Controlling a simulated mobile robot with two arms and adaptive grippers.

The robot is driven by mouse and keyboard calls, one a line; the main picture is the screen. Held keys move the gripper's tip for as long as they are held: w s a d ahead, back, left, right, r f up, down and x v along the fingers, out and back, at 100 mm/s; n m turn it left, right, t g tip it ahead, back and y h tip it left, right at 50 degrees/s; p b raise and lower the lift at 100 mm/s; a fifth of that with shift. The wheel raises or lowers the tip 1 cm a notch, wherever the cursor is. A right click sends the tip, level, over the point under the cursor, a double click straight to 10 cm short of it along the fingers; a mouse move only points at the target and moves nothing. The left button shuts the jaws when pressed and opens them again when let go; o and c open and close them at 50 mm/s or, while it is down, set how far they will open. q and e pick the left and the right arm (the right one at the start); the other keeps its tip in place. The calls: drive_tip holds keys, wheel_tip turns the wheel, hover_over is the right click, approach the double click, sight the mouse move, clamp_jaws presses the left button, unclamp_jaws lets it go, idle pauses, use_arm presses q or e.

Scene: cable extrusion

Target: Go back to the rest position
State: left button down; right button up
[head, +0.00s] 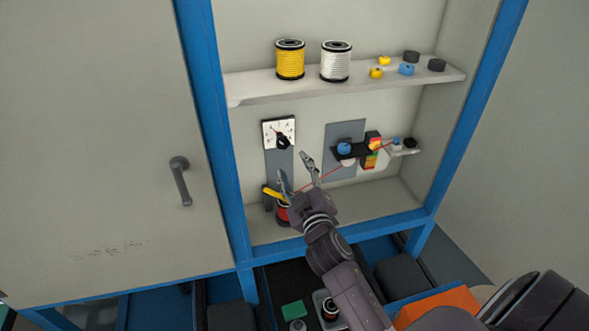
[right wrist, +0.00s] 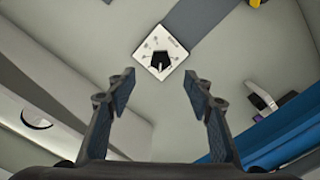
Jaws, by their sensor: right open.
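My right gripper (head: 294,172) is open and empty inside the lower bay of the cabinet, in front of the back wall. In the right wrist view my right gripper (right wrist: 163,82) shows its two fingers spread apart, with nothing between them. A white dial plate with a black knob (head: 278,134) is above and left of the fingers. The dial plate (right wrist: 160,55) also shows beyond the fingertips in the right wrist view. A red spool (head: 282,214) stands below, partly hidden by my gripper. A red cable (head: 335,173) runs from near the gripper towards the extruder (head: 350,150). My left gripper is not in view.
The upper shelf (head: 260,88) carries a yellow spool (head: 290,60), a white spool (head: 336,62) and several small coloured caps. A blue cabinet post (head: 212,120) and a closed door with a handle (head: 180,182) are left. Below are dark bins and an orange box (head: 440,304).

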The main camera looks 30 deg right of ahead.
idle(0.4)
drive_tip(key=s+a+f+m+g+y, duration=0.1)
drive_tip(key=s+a+f+m+g, duration=0.15)
drive_tip(key=s+f+g, duration=0.45)
drive_tip(key=s+a+f+m+g+y, duration=0.1)
drive_tip(key=s+a+f+g, duration=0.15)
drive_tip(key=s+f, duration=0.8)
drive_tip(key=s+a+f+g+y, duration=0.1)
drive_tip(key=s+a+g+y, duration=0.35)
drive_tip(key=s, duration=1.15)
wheel_tip(320, 180, down, 30)
drive_tip(key=s+a+g+h+b, duration=0.1)
drive_tip(key=a+h+b, duration=0.1)
drive_tip(key=b, duration=0.2)
drive_tip(key=s+d+f+g+b, duration=0.1)
drive_tip(key=s+d+f+b, duration=0.2)
drive_tip(key=s+f, duration=1.4)
wheel_tip(320, 180, down, 2)
drive_tip(key=shift+s+f+n, duration=0.1)
drive_tip(key=shift+s+n, duration=0.1)
drive_tip(key=shift+n, duration=0.25)
